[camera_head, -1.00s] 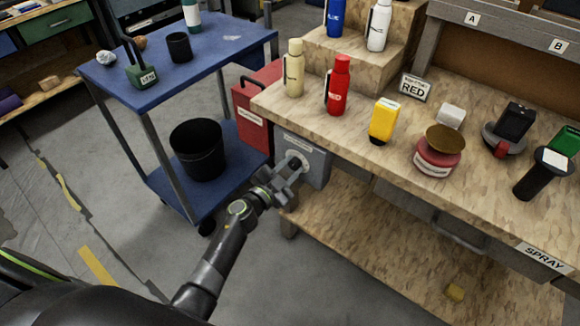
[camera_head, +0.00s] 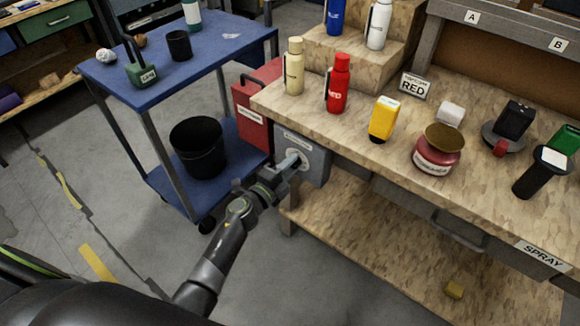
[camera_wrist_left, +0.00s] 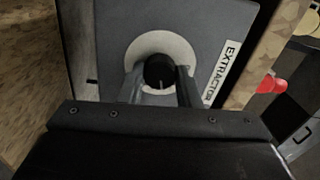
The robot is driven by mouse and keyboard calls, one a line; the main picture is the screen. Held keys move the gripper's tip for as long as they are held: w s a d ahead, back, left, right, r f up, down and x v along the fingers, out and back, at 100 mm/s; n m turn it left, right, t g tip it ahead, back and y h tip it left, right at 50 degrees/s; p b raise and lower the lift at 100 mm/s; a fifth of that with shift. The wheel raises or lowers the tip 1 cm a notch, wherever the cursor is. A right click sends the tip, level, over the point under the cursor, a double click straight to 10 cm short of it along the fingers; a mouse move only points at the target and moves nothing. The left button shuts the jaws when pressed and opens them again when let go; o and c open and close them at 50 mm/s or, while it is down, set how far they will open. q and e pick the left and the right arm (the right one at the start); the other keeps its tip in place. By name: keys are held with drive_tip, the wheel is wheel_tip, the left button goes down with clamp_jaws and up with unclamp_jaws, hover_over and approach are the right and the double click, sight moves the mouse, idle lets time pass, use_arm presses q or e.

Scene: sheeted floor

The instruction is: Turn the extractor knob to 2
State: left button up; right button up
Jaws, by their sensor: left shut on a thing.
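The extractor box (camera_head: 317,162) is a grey panel under the left end of the workbench, and it also shows in the left wrist view (camera_wrist_left: 118,30) with an "EXTRACTOR" label (camera_wrist_left: 222,70). The black round knob (camera_wrist_left: 158,70) sits on a pale round dial (camera_wrist_left: 146,47) with a light mark at the knob's lower part. My left gripper (camera_head: 288,164) reaches the knob from the front; in the left wrist view its two fingers (camera_wrist_left: 160,88) lie on either side of the knob, shut on it. Any dial numbers are not readable. My right gripper is not in view.
The workbench top (camera_head: 290,108) overhangs the box, with a red bottle (camera_head: 338,85) and a cream bottle (camera_head: 294,68) near its edge. A red case (camera_head: 256,118) and a blue cart (camera_head: 105,80) with a black bin (camera_head: 198,148) stand left. Floor in front is clear.

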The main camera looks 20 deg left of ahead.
use_arm(q)
drive_tip(key=shift+m, duration=0.9)
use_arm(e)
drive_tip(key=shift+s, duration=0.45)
use_arm(q)
drive_tip(key=shift+f, duration=0.1)
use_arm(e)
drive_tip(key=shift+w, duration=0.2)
use_arm(q)
drive_tip(key=o, duration=1)
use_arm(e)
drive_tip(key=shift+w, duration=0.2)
use_arm(q)
drive_tip(key=v, duration=1.7)
drive_tip(key=shift+s, duration=0.2)
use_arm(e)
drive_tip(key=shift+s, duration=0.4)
